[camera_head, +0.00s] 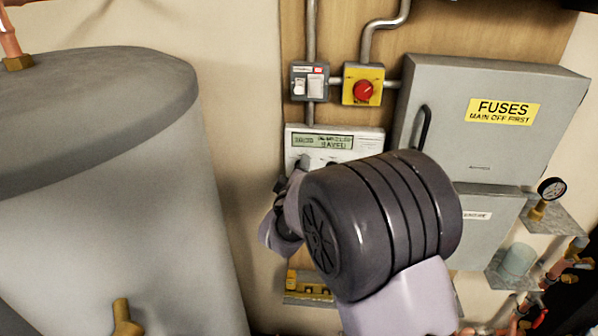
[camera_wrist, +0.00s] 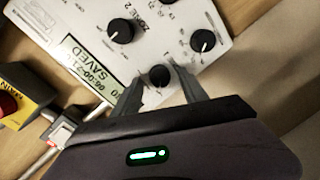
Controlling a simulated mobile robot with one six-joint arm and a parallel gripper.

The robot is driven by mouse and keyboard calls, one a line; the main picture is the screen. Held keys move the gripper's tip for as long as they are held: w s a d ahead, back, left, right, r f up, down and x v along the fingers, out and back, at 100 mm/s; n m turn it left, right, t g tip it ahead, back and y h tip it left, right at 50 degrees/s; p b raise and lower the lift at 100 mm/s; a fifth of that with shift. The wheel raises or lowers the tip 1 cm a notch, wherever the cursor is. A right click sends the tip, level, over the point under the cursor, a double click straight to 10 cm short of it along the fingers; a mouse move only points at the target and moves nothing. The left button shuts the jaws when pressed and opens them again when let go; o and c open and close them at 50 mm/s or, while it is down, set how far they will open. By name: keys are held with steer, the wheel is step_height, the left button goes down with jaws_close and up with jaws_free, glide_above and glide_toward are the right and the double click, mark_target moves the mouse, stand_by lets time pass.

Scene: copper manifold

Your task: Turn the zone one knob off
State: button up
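The white controller (camera_head: 375,135) is on the wooden board, its display (camera_head: 322,142) reading "SAVED". In the wrist view the controller face (camera_wrist: 175,25) shows black knobs with white pointer marks. One knob (camera_wrist: 120,32) sits beside the label "ZONE 2"; another knob (camera_wrist: 203,40) is to its right. A third knob (camera_wrist: 160,76), probably zone one, lies between the fingertips of my gripper (camera_wrist: 156,74); its label is not readable. The fingers are apart, one on each side of this knob, and contact is not clear. In the head view my wrist hides the fingertips and most of the controller.
A red knob on a yellow box (camera_head: 363,90) and a small switch box (camera_head: 309,82) are above the controller. The grey fuse cabinet (camera_head: 440,110) with its handle is close on the right. A large grey tank (camera_head: 110,200) stands at left. Pipes and a gauge (camera_head: 551,188) are at lower right.

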steer(key=s+r, duration=0.2)
steer(key=s, duration=1.5)
steer(key=shift+s+a+r, duration=0.15)
steer(key=shift+a+r, duration=0.15)
